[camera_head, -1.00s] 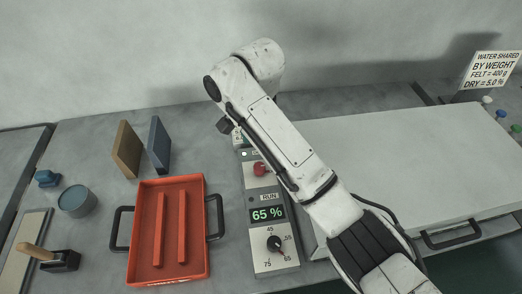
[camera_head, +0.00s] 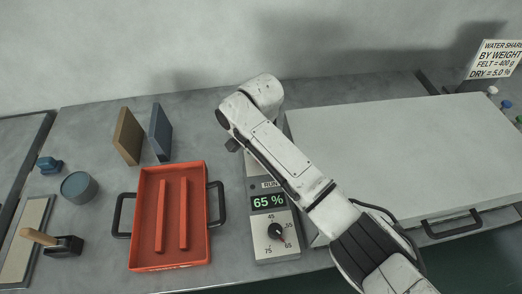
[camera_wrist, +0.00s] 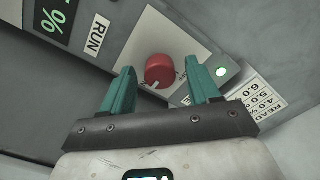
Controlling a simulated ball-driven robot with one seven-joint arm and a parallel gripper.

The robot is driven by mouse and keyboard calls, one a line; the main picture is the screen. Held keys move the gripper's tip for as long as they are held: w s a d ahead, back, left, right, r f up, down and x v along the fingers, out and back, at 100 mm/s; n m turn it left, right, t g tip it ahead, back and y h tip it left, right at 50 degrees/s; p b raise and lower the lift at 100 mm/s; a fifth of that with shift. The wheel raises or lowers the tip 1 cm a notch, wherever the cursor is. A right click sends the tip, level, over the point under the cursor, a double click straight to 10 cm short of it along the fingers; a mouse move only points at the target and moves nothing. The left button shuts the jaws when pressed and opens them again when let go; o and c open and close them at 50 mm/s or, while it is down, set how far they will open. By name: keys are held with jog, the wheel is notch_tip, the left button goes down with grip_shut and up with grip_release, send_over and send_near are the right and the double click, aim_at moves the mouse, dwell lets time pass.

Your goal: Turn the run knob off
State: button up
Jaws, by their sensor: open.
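The run knob is a red round knob (camera_wrist: 159,70) on a light plate beside the RUN label (camera_wrist: 96,36) in the wrist view. My gripper (camera_wrist: 161,80) is open, with one teal finger on each side of the knob. I cannot tell whether the fingers touch it. In the head view my arm hides the knob; the RUN label (camera_head: 271,184) shows above the 65 % display (camera_head: 269,202).
A red tray (camera_head: 145,225) with black handles stands left of the panel. A large white slab with a handle (camera_head: 450,227) lies right. Two upright boards (camera_head: 128,137) stand at the back left.

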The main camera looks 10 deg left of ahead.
jog(key=c, duration=1)
jog(key=shift+c, duration=0.2)
jog(key=shift+r+n, duration=0.1)
jog(key=shift+n, duration=0.2)
jog(key=n+p, duration=0.1)
jog(key=n, duration=0.1)
jog(key=shift+n+p, duration=0.3)
jog(key=shift+p, duration=0.05)
jog(key=n+p, duration=0.1)
jog(key=n, duration=0.4)
jog(key=shift+p, duration=0.35)
jog(key=n, duration=0.4)
jog(key=shift+n+p, duration=0.4)
jog(key=n, duration=0.4)
jog(key=shift+n, duration=0.4)
